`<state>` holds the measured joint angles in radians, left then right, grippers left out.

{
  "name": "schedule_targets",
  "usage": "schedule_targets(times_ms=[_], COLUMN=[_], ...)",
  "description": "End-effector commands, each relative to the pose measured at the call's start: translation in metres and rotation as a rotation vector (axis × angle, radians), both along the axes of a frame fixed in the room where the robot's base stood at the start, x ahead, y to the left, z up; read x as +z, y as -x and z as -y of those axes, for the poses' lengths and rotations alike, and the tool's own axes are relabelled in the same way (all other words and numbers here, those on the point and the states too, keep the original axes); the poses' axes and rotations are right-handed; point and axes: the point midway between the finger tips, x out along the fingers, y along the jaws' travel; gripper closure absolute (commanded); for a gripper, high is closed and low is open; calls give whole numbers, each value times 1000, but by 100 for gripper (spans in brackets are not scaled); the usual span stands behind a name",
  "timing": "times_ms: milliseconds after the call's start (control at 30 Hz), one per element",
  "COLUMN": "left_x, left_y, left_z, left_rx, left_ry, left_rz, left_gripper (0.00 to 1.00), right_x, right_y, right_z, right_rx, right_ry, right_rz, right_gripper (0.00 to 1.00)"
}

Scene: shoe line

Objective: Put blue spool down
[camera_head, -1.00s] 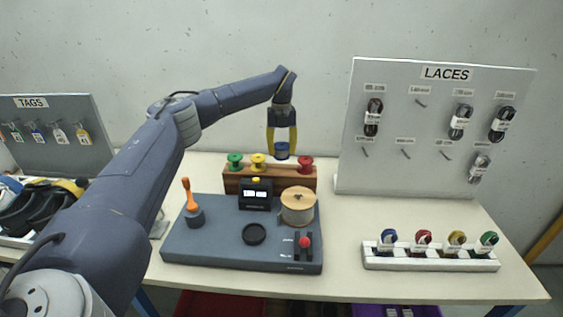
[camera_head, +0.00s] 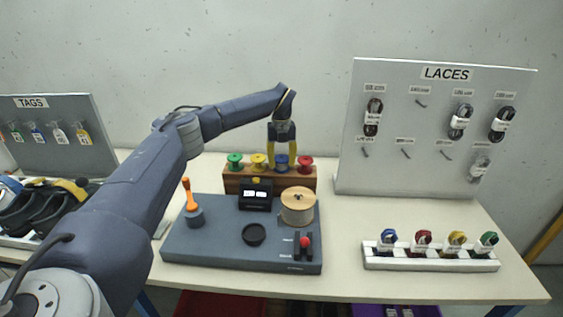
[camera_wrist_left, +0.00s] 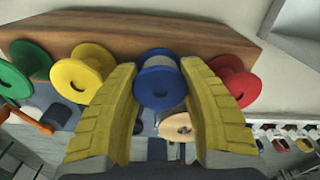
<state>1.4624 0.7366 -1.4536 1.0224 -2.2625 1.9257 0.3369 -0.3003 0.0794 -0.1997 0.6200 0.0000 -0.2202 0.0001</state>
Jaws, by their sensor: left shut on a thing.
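The blue spool (camera_head: 281,161) is at the wooden rack (camera_head: 236,184), in line between the yellow spool (camera_head: 258,162) and the red spool (camera_head: 305,163). My left gripper (camera_head: 282,160) comes down from above and is shut on the blue spool. In the left wrist view the blue spool (camera_wrist_left: 160,82) sits between the two yellow fingers of my left gripper (camera_wrist_left: 166,105), in front of the rack (camera_wrist_left: 130,32). Whether the spool bears fully on the rack is hidden. The green spool (camera_head: 235,160) is at the rack's left end. My right gripper is not in view.
In front of the rack is a grey machine base (camera_head: 208,247) with an orange-handled tool (camera_head: 188,196), a small display (camera_head: 256,194), a wooden-topped drum (camera_head: 298,206) and a red-knobbed lever (camera_head: 304,243). A white lace tray (camera_head: 430,263) stands right; the table between is clear.

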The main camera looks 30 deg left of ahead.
Motion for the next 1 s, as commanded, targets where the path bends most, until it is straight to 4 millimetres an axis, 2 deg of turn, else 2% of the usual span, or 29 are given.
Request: schedule_targets(times_ms=[67, 100, 167, 433, 567, 1000], left_x=[-2, -2, -2, -1, 6, 78], left_y=[0, 0, 0, 0, 0, -2], left_z=[0, 0, 0, 0, 0, -1], left_rx=[0, 0, 0, 0, 0, 1], left_ry=[-1, 0, 0, 0, 0, 0], left_rz=[-1, 0, 0, 0, 0, 2], left_gripper=[92, 53, 47, 47, 47, 47], right_x=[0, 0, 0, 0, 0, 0], right_y=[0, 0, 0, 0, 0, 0], right_z=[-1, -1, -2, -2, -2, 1], right_rx=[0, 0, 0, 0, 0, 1], right_ry=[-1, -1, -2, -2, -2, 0], right_rz=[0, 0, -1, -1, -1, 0], right_gripper=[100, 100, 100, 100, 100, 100])
